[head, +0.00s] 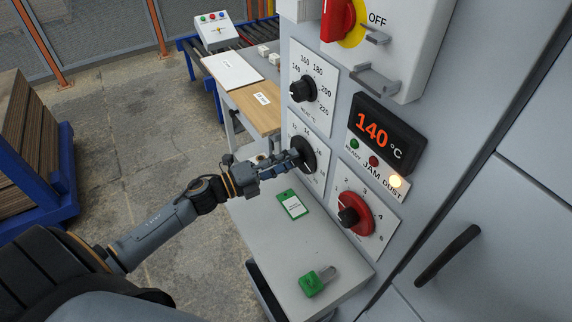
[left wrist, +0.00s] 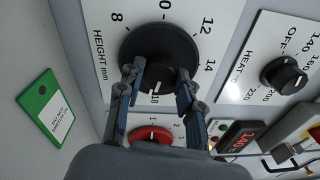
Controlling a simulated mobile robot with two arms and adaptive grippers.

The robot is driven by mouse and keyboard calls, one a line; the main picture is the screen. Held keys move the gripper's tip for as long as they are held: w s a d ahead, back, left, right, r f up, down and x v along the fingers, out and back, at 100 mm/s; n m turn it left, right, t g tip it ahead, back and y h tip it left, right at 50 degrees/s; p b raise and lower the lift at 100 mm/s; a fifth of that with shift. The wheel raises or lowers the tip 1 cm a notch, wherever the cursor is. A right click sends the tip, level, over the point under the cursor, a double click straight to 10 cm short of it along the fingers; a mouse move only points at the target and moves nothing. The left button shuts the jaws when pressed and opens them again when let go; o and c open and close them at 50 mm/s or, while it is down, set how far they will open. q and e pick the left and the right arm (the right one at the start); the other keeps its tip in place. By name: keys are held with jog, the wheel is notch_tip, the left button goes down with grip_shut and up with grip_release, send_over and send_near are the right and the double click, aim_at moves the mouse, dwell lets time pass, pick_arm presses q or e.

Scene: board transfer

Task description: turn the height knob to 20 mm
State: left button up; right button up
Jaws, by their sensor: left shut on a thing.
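The black height knob (head: 309,152) sits on a white dial plate on the machine front, below the heat knob. In the left wrist view the height knob (left wrist: 158,48) fills the upper middle, with the words HEIGHT mm beside its scale. Its white pointer mark is at the bottom, close to the 18. My left gripper (head: 294,160) reaches it from the left. In the left wrist view my left gripper (left wrist: 160,80) has one finger on each side of the knob's lower part and is shut on it. The 20 mark is not readable. My right gripper is not in view.
The heat knob (head: 303,89) is above, a red knob (head: 357,213) below. A display (head: 374,134) reads 140 °C, and the dust lamp (head: 396,181) glows. A green-edged card (head: 292,204) and a green object (head: 312,284) lie on the grey shelf (head: 262,238) below.

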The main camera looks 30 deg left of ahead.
pick_arm(q)
jog(key=shift+m+g+b, duration=0.3)
jog(key=shift+m+b, duration=1.1)
jog(key=shift+m, duration=2)
jog(key=o, duration=1.2)
jog(key=v, duration=1.2)
jog(key=shift+r, duration=0.1)
